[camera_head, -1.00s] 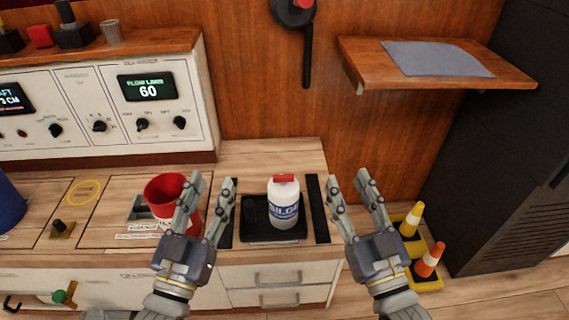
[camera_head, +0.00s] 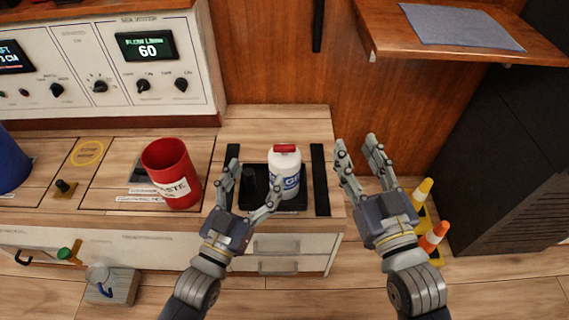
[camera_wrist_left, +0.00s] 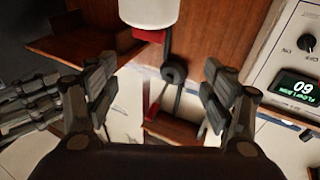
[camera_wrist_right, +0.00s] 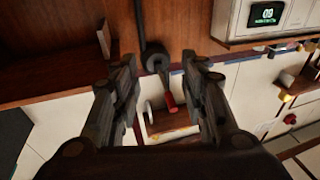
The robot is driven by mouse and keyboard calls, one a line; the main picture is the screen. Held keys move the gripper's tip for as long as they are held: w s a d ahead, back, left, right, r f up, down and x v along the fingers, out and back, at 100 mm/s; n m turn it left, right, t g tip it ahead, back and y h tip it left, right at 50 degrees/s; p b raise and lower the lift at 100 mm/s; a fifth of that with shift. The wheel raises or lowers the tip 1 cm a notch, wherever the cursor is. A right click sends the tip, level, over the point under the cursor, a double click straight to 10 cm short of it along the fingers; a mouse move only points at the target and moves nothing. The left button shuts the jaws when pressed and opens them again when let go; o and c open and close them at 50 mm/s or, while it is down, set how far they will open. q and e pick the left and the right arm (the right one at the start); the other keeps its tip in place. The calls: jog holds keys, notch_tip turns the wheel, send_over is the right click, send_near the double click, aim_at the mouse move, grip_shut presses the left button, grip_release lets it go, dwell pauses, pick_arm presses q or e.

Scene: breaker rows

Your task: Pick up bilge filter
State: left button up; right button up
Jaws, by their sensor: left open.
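The bilge filter (camera_head: 284,172) is a white bottle with a red cap and a blue label, standing upright on a black tray (camera_head: 290,207) on the wooden counter. My left gripper (camera_head: 254,179) is open, just left of and in front of the bottle, with one finger overlapping its lower left side in the head view; I cannot tell whether they touch. The white bottle and red cap (camera_wrist_left: 148,14) also show at the top of the left wrist view, beyond the open fingers. My right gripper (camera_head: 357,150) is open and empty, right of the tray.
A red waste cup (camera_head: 172,172) stands left of my left gripper. A dark object (camera_head: 248,188) sits on the tray beside the bottle. A wooden shelf (camera_head: 390,35) with a grey cloth juts out at upper right. Small cones (camera_head: 432,236) stand on the right.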

aim_at(285, 169)
pick_arm(q)
jog(key=f, duration=0.2)
jog(key=d+f+g, duration=0.1)
jog(key=f, duration=0.2)
jog(key=f+g, duration=0.1)
jog(key=f, duration=0.2)
jog(key=shift+s+d+f+m, duration=0.1)
jog(key=shift+d+f+m, duration=0.1)
jog(key=shift+d+m, duration=0.1)
jog(key=shift+w+d+f, duration=0.15)
jog(key=shift+w, duration=0.15)
jog(key=b+x, duration=0.1)
jog(key=x, duration=0.3)
jog(key=shift+w+d, duration=0.25)
jog(key=shift+w, duration=0.2)
jog(key=b+x, duration=0.2)
jog(key=x, duration=0.2)
jog(key=shift+w, duration=0.1)
jog(key=shift+w+d, duration=0.1)
jog(key=shift+w, duration=0.15)
pick_arm(e)
jog(key=s+r+t+y, duration=0.1)
jog(key=s+r+t, duration=0.1)
jog(key=r, duration=0.3)
jog(key=s+r+t+y, duration=0.1)
jog(key=s+r+t, duration=0.1)
jog(key=r+t, duration=0.2)
jog(key=shift+s+r+t, duration=0.4)
jog(key=shift+r, duration=0.45)
